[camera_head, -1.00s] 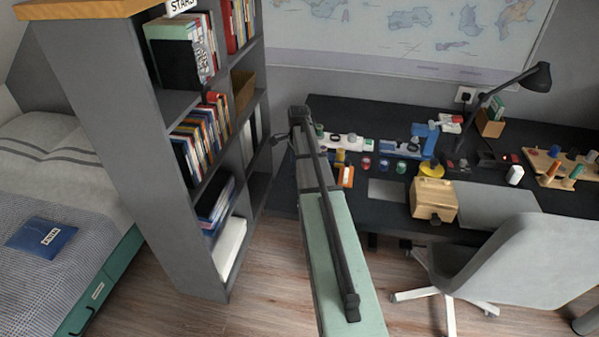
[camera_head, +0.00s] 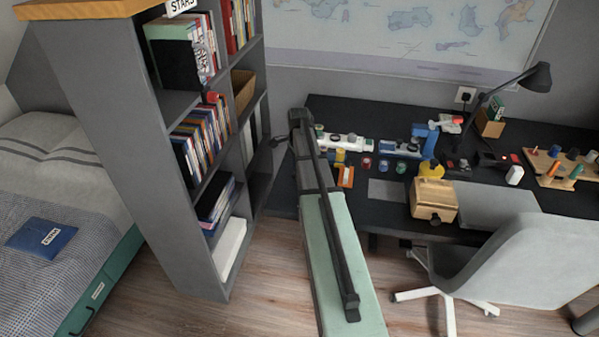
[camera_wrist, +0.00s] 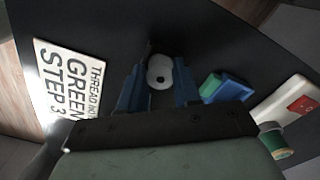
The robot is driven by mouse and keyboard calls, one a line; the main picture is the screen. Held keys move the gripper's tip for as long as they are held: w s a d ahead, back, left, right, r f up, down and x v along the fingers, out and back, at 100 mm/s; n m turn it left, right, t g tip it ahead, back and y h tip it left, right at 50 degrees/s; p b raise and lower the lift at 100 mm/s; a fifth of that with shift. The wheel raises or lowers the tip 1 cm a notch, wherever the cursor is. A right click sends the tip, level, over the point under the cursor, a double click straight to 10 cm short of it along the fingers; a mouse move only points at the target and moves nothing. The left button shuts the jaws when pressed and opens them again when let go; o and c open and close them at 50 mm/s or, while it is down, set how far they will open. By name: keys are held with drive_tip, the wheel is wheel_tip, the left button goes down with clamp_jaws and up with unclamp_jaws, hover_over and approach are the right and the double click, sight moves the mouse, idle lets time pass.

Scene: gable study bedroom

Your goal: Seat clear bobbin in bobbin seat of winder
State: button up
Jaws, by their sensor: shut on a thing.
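In the wrist view my gripper (camera_wrist: 158,88) has its two blue fingers shut on a pale round bobbin (camera_wrist: 160,70) with a dark centre hole. The bobbin is between the fingertips, over a dark surface. Whether it touches that surface I cannot tell. A white device with a red switch (camera_wrist: 291,105) is at the right of the wrist view and may be part of the winder. In the head view a white device (camera_head: 345,141) stands on the desk by my arm. My gripper and the bobbin cannot be made out there, and I cannot make out the bobbin seat.
A card reading "THREAD IN GREEN STEP 3" (camera_wrist: 70,80) is left of my gripper. A blue-green block (camera_wrist: 226,88) and a green spool (camera_wrist: 274,141) are to its right. The bookshelf (camera_head: 185,170) stands beside my arm. A wooden box (camera_head: 433,199) is on the desk (camera_head: 385,208).

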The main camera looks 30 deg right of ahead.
wheel_tip(320, 180, up, 9)
drive_tip(key=d+r+m, duration=0.2)
drive_tip(key=d, duration=1)
drive_tip(key=shift+w+d+n, duration=1)
drive_tip(key=shift+w+d, duration=3.4)
drive_tip(key=shift+d, duration=1.45)
drive_tip(key=shift+f, duration=4.55)
drive_tip(key=shift+f, duration=0.15)
